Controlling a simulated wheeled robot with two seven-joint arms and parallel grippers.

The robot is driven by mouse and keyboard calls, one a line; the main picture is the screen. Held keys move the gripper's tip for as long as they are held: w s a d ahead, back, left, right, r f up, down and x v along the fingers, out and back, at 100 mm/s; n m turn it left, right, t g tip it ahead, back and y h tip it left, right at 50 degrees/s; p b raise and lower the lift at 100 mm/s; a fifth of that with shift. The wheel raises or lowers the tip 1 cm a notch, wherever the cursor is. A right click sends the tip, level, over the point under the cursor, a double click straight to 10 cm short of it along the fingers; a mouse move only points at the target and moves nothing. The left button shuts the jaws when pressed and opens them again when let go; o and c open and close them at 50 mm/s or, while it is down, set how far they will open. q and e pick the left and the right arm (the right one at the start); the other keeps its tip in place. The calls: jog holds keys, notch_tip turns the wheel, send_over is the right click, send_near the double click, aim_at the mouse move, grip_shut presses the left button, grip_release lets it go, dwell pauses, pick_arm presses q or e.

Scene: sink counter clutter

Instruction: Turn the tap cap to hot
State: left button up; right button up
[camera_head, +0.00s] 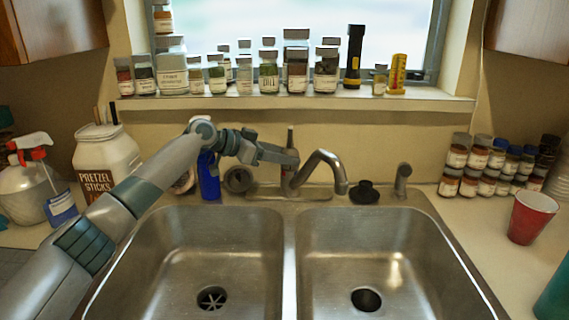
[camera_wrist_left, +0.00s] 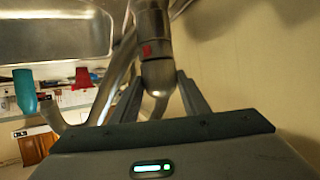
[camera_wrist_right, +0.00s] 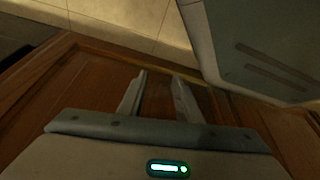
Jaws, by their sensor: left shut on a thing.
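The metal tap (camera_head: 325,160) stands behind the double sink, its curved spout over the right basin. Its upright cap with a lever (camera_head: 290,138) is at the left of the spout. My left gripper (camera_head: 292,158) reaches in from the left and is shut on the tap cap. In the left wrist view the tap cap (camera_wrist_left: 157,72), with a red mark, lies between the two fingers (camera_wrist_left: 155,90); their exact contact is hard to see. My right gripper (camera_wrist_right: 160,75) shows only in its own wrist view, with its fingers apart and nothing between them.
The sink has a left basin (camera_head: 210,250) and a right basin (camera_head: 370,250), both empty. A blue bottle (camera_head: 209,180) stands beside my left forearm. A black stopper (camera_head: 364,192) lies right of the tap. Jars (camera_head: 268,75) line the sill. Wooden cabinetry (camera_wrist_right: 80,85) fronts my right gripper.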

pick_arm(q)
jog(key=shift+w+a+m+h+b, duration=0.15)
jog(key=shift+m+h+b, duration=0.15)
jog(key=shift+b, duration=0.15)
pick_arm(e)
jog(key=shift+s+d+f+g, duration=0.3)
jog(key=shift+s+d+g, duration=0.2)
jog(key=shift+s+d, duration=0.1)
pick_arm(q)
jog(key=shift+g, duration=0.4)
jog(key=o, duration=0.8)
